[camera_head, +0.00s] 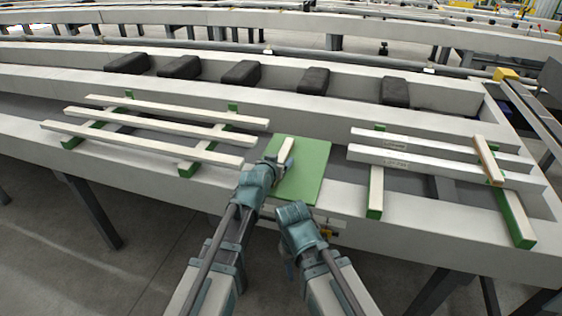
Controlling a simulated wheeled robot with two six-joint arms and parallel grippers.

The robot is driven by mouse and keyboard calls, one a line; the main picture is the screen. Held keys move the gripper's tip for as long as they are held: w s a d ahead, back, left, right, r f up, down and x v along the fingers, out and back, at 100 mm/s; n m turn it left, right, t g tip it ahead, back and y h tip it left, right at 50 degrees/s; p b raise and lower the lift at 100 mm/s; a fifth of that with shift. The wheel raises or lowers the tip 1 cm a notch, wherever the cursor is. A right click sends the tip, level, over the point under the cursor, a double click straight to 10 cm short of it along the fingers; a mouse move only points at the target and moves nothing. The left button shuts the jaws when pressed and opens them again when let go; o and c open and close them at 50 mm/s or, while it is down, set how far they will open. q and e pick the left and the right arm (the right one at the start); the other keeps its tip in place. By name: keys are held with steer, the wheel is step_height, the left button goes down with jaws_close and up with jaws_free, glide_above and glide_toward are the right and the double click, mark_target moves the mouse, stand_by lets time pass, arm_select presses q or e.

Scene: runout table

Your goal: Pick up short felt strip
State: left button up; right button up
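A short cream strip (286,150), which looks like the short felt strip, lies over the far left part of the green mat (311,177). My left gripper (284,164) is at the strip's near end, over the mat's left edge. Its fingers are small and partly hidden by the wrist, so I cannot tell whether they touch the strip or are shut on it. My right arm ends in a teal wrist in front of the mat's near edge. The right fingers are not clearly visible.
Several long cream strips (160,135) lie across green-sided supports on the left. Two pale bars (440,165) lie on the right, with a wood-topped piece (488,160) across them. Several dark blocks (241,73) line the back trough. The table's front rim (420,225) runs below.

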arm_select(q)
jaws_close()
steer(key=shift+r, duration=0.15)
stand_by(0.4)
